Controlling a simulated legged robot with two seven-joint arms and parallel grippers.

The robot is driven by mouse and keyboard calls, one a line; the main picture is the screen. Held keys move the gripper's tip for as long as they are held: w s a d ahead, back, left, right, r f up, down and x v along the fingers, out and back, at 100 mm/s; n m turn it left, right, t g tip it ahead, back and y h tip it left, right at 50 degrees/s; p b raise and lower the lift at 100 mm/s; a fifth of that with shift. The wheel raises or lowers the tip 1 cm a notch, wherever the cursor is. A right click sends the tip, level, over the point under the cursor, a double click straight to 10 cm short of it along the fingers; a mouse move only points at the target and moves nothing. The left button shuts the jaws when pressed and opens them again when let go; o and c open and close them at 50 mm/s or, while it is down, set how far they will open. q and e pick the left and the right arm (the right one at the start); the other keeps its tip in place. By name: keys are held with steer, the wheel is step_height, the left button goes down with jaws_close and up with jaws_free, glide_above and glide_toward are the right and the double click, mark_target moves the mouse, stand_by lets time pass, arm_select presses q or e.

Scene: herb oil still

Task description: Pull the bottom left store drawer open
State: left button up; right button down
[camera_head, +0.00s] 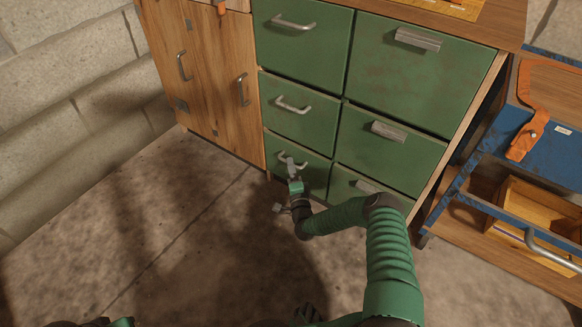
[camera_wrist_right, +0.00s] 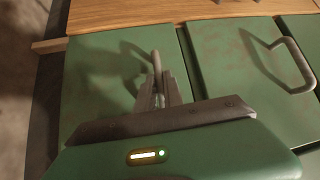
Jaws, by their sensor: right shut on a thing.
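The bottom left store drawer (camera_head: 316,172) has a green front and a metal bow handle (camera_head: 281,158). Its front looks about flush with the drawers around it. My right gripper (camera_head: 291,166) is at this handle, its arm reaching in from the lower right. In the right wrist view, the same drawer front (camera_wrist_right: 95,85) fills the left part, and the gripper fingers (camera_wrist_right: 160,92) are shut on the handle (camera_wrist_right: 156,62). The fingers hide part of the handle.
The middle left drawer (camera_head: 300,118) is just above, its handle (camera_wrist_right: 290,65) clear of my gripper. A wooden cupboard (camera_head: 215,70) stands left. At right is a blue unit (camera_head: 545,150) with an open drawer. The floor (camera_head: 170,235) in front is bare.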

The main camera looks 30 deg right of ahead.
steer(key=shift+s+a+f, duration=0.1)
steer(key=shift+a+f, duration=0.05)
steer(key=shift+f, duration=0.05)
stand_by(0.7)
